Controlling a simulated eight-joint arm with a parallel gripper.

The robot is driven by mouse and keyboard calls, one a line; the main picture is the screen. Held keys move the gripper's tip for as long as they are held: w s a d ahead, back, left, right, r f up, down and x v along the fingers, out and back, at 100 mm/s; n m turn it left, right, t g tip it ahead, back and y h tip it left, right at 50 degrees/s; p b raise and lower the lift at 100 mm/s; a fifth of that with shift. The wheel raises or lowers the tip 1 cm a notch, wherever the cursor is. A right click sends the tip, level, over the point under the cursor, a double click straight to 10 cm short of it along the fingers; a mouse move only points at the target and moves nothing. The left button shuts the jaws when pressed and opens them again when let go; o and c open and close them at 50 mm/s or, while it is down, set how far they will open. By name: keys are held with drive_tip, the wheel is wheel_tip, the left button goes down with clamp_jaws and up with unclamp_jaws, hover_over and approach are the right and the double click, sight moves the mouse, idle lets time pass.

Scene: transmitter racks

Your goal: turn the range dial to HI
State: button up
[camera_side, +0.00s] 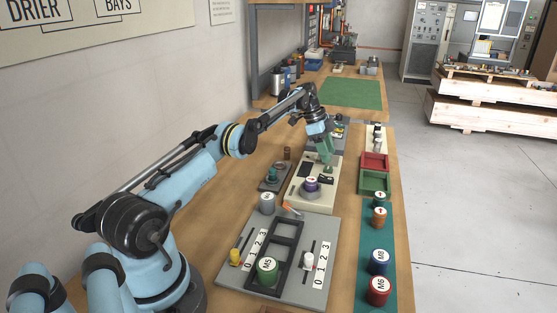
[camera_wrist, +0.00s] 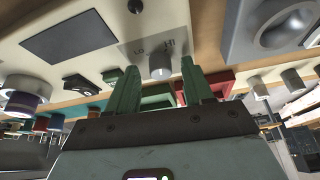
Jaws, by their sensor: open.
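The range dial (camera_wrist: 160,68) is a small pale grey knob on a beige instrument box (camera_wrist: 40,75). The printed LO (camera_wrist: 140,50) and HI (camera_wrist: 169,43) marks are beside it in the wrist view. I cannot make out which mark the dial points to. My gripper (camera_wrist: 160,63) is open, its two green fingers apart with the dial showing between their tips. I cannot tell whether either finger touches it. In the side view my gripper (camera_side: 328,165) points down at the far part of the beige box (camera_side: 312,203), and the dial is hidden there.
The box also carries a dark panel (camera_wrist: 83,37), a small black knob (camera_wrist: 135,6) and a purple-banded knob (camera_side: 311,185). Red (camera_side: 374,162) and green (camera_side: 375,182) trays lie to the right. A grey plate (camera_side: 240,268) with a black frame is nearer the camera.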

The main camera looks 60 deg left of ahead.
drive_tip(key=shift+s+a+r, duration=0.1)
drive_tip(key=shift+a+r, duration=0.05)
drive_tip(key=shift+r, duration=0.3)
drive_tip(key=s+a, duration=0.2)
drive_tip(key=a, duration=0.1)
drive_tip(key=s+a, duration=0.5)
drive_tip(key=a, duration=0.1)
drive_tip(key=shift+s+a+r, duration=0.1)
drive_tip(key=shift+s+a, duration=0.15)
drive_tip(key=shift+s, duration=0.05)
drive_tip(key=w+d+r+n+y, duration=0.25)
drive_tip(key=d+r+n, duration=0.25)
drive_tip(key=d+n, duration=0.3)
drive_tip(key=w+d+r+n+y, duration=0.2)
drive_tip(key=d+r+n+y, duration=0.25)
drive_tip(key=n, duration=0.55)
drive_tip(key=shift+t+h, duration=0.3)
drive_tip(key=x, duration=1.1)
drive_tip(key=shift+d+f, duration=0.2)
drive_tip(key=shift+d, duration=0.1)
